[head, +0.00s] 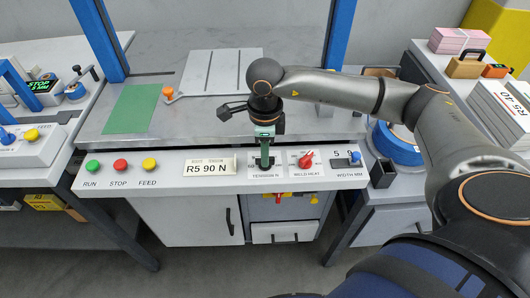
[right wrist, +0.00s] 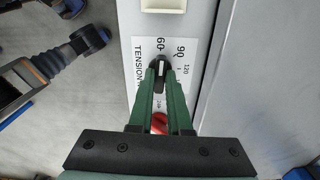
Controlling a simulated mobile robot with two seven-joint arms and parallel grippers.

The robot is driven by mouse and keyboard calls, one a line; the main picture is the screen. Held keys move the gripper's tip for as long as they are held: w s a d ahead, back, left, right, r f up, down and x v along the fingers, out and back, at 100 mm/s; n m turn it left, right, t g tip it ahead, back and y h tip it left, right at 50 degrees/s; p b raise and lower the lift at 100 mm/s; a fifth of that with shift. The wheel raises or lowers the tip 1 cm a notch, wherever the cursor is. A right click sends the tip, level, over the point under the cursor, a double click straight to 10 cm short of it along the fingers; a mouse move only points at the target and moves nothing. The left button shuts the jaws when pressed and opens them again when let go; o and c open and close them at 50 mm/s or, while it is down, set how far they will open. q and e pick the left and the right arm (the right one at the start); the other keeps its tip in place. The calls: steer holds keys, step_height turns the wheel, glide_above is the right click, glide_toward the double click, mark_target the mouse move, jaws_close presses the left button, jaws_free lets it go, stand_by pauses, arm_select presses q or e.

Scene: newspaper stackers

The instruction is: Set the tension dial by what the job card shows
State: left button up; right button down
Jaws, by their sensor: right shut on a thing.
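The job card (head: 208,167) on the console front reads "R5 90 N". The tension dial is on a white plate (head: 263,174) marked "TENSION N" to the right of the card; my gripper hides most of it in the head view. My right gripper (head: 264,160) points down at it. In the right wrist view its green fingers (right wrist: 161,72) are shut on the dial's black knob (right wrist: 161,63). The knob's white pointer line stands upright in that view, toward the 60 mark; 90 and 120 lie to its right. My left gripper is not in view.
The red weld heat knob (head: 307,160) sits just right of the dial, and a blue width control (head: 355,156) is farther right. RUN, STOP and FEED buttons (head: 120,165) are at the left. A green sheet (head: 133,108) lies on the table.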

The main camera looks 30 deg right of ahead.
steer(key=m, duration=0.4)
steer(key=shift+m+b, duration=0.3)
steer(key=shift+b, duration=0.1)
steer(key=shift+m, duration=1.9)
steer(key=c, duration=0.9)
jaws_free()
steer(key=shift+o, duration=0.2)
steer(key=shift+r, duration=0.15)
step_height(320, 180, up, 12)
steer(key=shift+r+p, duration=0.15)
steer(key=shift+p, duration=0.15)
